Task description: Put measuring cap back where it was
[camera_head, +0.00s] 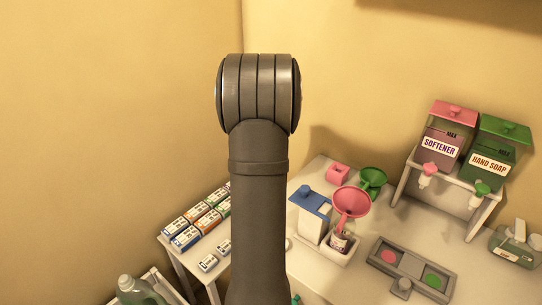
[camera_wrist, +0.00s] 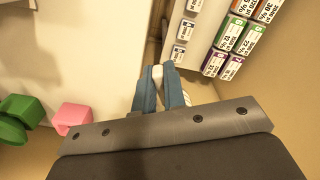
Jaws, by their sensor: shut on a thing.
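My gripper (camera_wrist: 160,88) shows in the wrist view with its two blue fingers close together. A small whitish piece (camera_wrist: 158,72) shows between the fingertips; they are shut on it. It may be the measuring cap, but most of it is hidden and I cannot tell for sure. The gripper is above the gap between the white table and the rack of small labelled boxes. In the head view my own arm hides the gripper and what it holds.
Labelled boxes (camera_head: 209,218) stand on a side table at the left. A blue-lidded container (camera_head: 310,207), pink funnel (camera_head: 351,202), green funnel (camera_head: 373,178) and pink block (camera_head: 337,173) crowd the main table. Softener (camera_head: 441,150) and hand soap (camera_head: 489,165) dispensers stand on a raised shelf. A grey tray (camera_head: 411,268) lies in front.

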